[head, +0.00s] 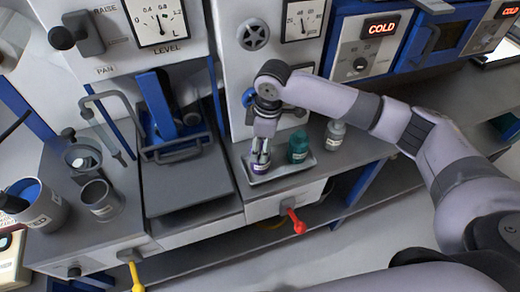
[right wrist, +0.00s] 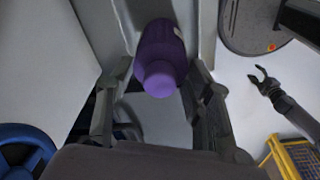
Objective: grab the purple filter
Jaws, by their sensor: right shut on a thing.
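The purple filter (right wrist: 162,58) is a small purple bottle with a rounded cap, seen between the fingers of my right gripper (right wrist: 160,95) in the right wrist view. I cannot tell whether the filter touches the tray. A dark gripper with spread fingers, which looks like my left one (right wrist: 264,78), shows small and empty at the right of the right wrist view.
A grey-green bottle (head: 334,134) stands right of the tray. Red (head: 297,222) and yellow (head: 136,277) handles stick out in front. Grey cups and a metal bucket (head: 43,209) stand at the left.

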